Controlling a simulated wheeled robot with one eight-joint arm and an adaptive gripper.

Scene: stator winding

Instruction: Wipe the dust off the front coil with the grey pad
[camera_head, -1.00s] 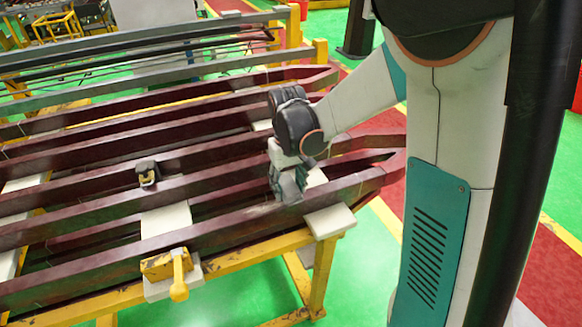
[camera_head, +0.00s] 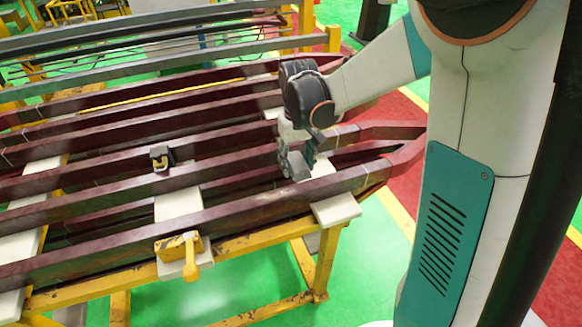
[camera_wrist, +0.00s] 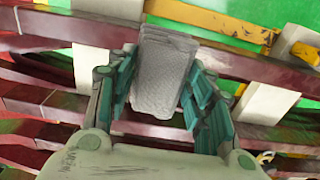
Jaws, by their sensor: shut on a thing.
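My gripper (camera_head: 293,163) is shut on the grey pad (camera_head: 300,167), near the right end of the coils. In the wrist view the pad (camera_wrist: 163,72) is a rough grey block between the green finger links, over a dark red bar. The front coil (camera_head: 235,209) is the nearest long dark red bar, running across the picture to a bent right end. The pad is at its upper edge; I cannot tell if they touch. The coil looks a little paler just left of the pad, but dust is hard to make out.
More dark red coils lie parallel behind on a yellow frame (camera_head: 100,284). White support blocks (camera_head: 337,209) sit under them. A yellow clamp (camera_head: 181,247) stands at the front coil, and a small dark clamp (camera_head: 161,157) sits further back. Green floor is clear in front.

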